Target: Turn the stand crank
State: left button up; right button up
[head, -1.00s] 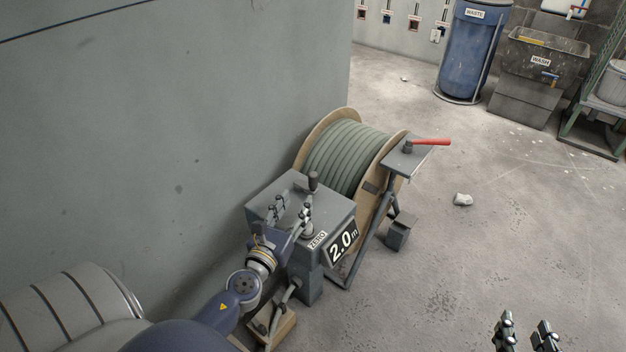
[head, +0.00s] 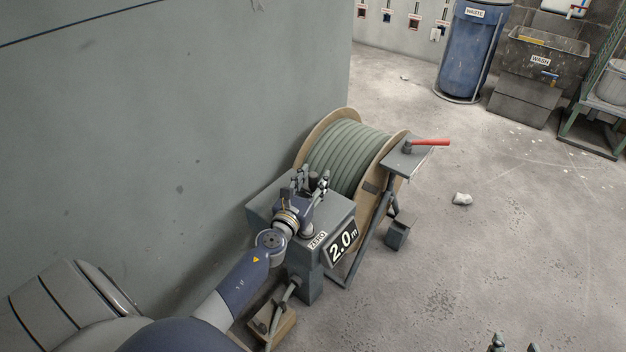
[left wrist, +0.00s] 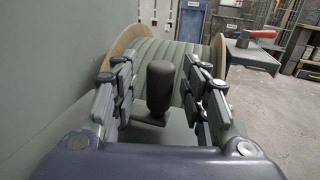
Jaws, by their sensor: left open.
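The stand crank's dark upright handle (left wrist: 160,84) stands between the two open fingers of my left gripper (left wrist: 162,95) in the left wrist view, with a gap to each finger. In the head view my left gripper (head: 311,180) is over the grey box (head: 338,212) of the stand, and its fingers and wrist hide most of the crank. The box reads 2.0 m on its front. The tips of my right gripper (head: 514,345) just show at the bottom edge; I cannot tell whether it is open.
The wooden reel (head: 324,128) wound with grey-green conduit (head: 349,152) stands behind the box. A small side plate with a red lever (head: 430,142) is to its right. The wall (head: 180,130) is close on the left. Floor to the right is mostly clear.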

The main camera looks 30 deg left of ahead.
pick_arm(q)
jog(key=shift+c, duration=0.2)
grip_shut()
